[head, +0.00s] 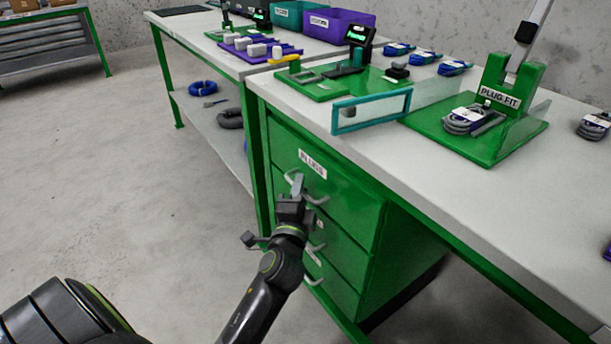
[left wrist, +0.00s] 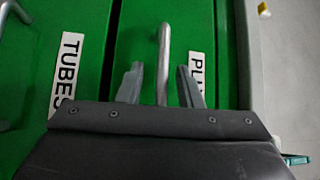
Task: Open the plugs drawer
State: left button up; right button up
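The plugs drawer (head: 345,197) is the green top drawer of the cabinet under the bench, with a PLUGS label (head: 312,163). It looks shut, its front in line with the drawers below. Its grey bar handle (head: 316,199) is partly hidden by my gripper in the head view. My left gripper (head: 297,186) is at this handle. In the left wrist view the handle (left wrist: 163,62) runs between the two fingers of my left gripper (left wrist: 160,86), with gaps on both sides, so the gripper is open around it. My right gripper is not in view.
The tubes drawer, with its TUBES label (left wrist: 67,75), is beside the plugs drawer in the wrist view. More handles stick out below (head: 313,281). The benchtop (head: 400,150) above holds a teal-framed panel (head: 371,112) and a PLUG FIT stand (head: 500,97). The floor at left is clear.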

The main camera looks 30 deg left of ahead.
pick_arm(q)
jog(key=shift+w+a, duration=0.1)
jog(key=shift+w, duration=0.15)
jog(key=shift+r, duration=0.1)
grip_shut()
jog(key=shift+s, duration=0.1)
